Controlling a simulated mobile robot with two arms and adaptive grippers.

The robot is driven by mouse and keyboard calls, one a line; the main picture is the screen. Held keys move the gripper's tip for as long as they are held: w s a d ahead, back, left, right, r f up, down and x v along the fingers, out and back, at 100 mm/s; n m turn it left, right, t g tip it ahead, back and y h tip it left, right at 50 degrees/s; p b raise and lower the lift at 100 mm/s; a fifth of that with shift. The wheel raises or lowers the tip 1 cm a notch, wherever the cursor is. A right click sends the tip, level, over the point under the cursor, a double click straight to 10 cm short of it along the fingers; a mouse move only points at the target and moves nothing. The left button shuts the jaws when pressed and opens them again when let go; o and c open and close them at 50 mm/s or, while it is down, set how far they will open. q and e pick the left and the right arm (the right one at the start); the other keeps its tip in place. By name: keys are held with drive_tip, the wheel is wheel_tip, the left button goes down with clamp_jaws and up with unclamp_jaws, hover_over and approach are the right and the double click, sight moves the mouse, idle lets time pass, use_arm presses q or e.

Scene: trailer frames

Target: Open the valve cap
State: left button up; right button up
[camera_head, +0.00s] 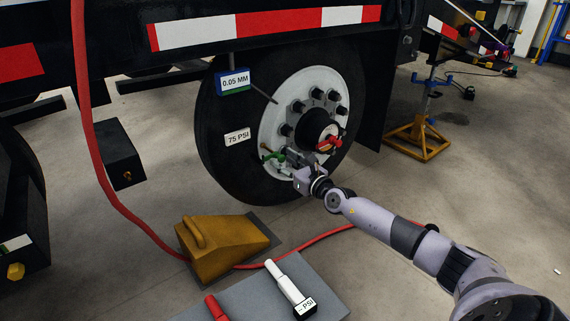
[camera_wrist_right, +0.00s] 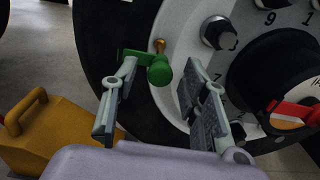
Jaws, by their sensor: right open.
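A green valve cap (camera_head: 273,158) is at the lower left of the white wheel rim (camera_head: 290,85). In the right wrist view the cap (camera_wrist_right: 159,71) is a rounded green knob with a flat green piece to its left and a small brass part (camera_wrist_right: 159,46) just above. My right gripper (camera_head: 288,160) is in front of the lower rim. In the wrist view its two fingers (camera_wrist_right: 158,82) are spread, with the green cap showing between the fingertips. The fingers do not appear closed on it; the remaining distance is hard to tell. My left gripper is not in view.
The black tire (camera_head: 222,150) carries labels. Black lug nuts (camera_head: 317,94) and a dark hub with a red piece (camera_head: 329,144) stick out close to the gripper. A yellow wheel chock (camera_head: 222,248), a red hose (camera_head: 105,175) and a grey mat with tools (camera_head: 235,298) lie below.

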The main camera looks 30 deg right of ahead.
drive_tip(key=shift+c, duration=0.3)
clamp_jaws()
idle(0.3)
